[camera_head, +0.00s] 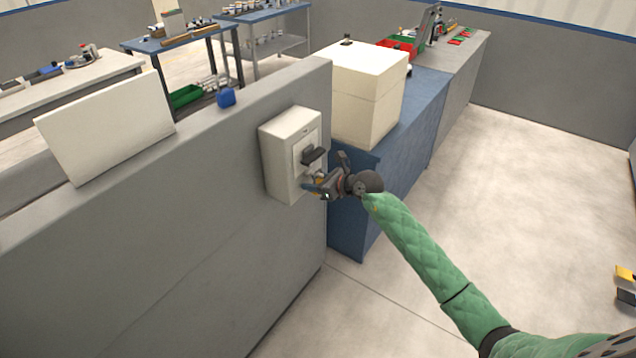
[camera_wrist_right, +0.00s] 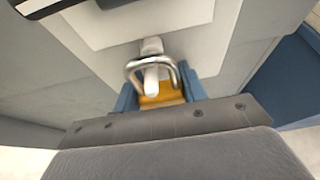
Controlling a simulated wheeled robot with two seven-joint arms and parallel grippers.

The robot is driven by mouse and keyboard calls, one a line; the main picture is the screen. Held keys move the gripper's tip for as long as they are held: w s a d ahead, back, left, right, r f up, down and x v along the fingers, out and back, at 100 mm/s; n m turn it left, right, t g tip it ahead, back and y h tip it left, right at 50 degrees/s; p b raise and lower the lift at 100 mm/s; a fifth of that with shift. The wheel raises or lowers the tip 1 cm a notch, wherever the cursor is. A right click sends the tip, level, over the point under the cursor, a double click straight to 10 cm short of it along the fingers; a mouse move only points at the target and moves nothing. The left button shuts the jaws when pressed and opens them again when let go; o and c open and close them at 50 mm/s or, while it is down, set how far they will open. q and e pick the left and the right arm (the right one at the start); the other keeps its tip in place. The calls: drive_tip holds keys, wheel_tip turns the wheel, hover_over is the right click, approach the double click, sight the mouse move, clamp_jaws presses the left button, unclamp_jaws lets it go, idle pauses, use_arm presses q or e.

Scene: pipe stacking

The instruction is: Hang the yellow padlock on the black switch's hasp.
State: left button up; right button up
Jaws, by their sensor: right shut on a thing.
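The grey-white switch box (camera_head: 277,160) is fixed to the grey wall, with its black switch handle (camera_head: 314,156) on the front. My right gripper (camera_head: 314,186) is just in front of the box, below the handle. In the right wrist view its blue fingertips (camera_wrist_right: 160,97) are shut on the yellow padlock (camera_wrist_right: 163,93). The padlock's silver shackle (camera_wrist_right: 133,68) points at the box and overlaps a pale peg-like part (camera_wrist_right: 152,46), seemingly the hasp. I cannot tell whether the shackle is around it. The padlock is mostly hidden in the head view. My left gripper is not in view.
The wall (camera_head: 200,215) carries the box near its right end. A blue cabinet (camera_head: 415,125) with a large cream box (camera_head: 365,90) stands close behind my right gripper. A white panel (camera_head: 105,128) and a small blue object (camera_head: 226,97) are at the wall's top. The right floor is mostly clear.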

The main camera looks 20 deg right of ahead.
drive_tip(key=shift+w+a+r, duration=0.1)
drive_tip(key=shift+w+a, duration=0.05)
drive_tip(key=shift+a, duration=0.05)
drive_tip(key=o, duration=0.9)
drive_tip(key=shift+o, duration=0.2)
drive_tip(key=shift+r, duration=0.1)
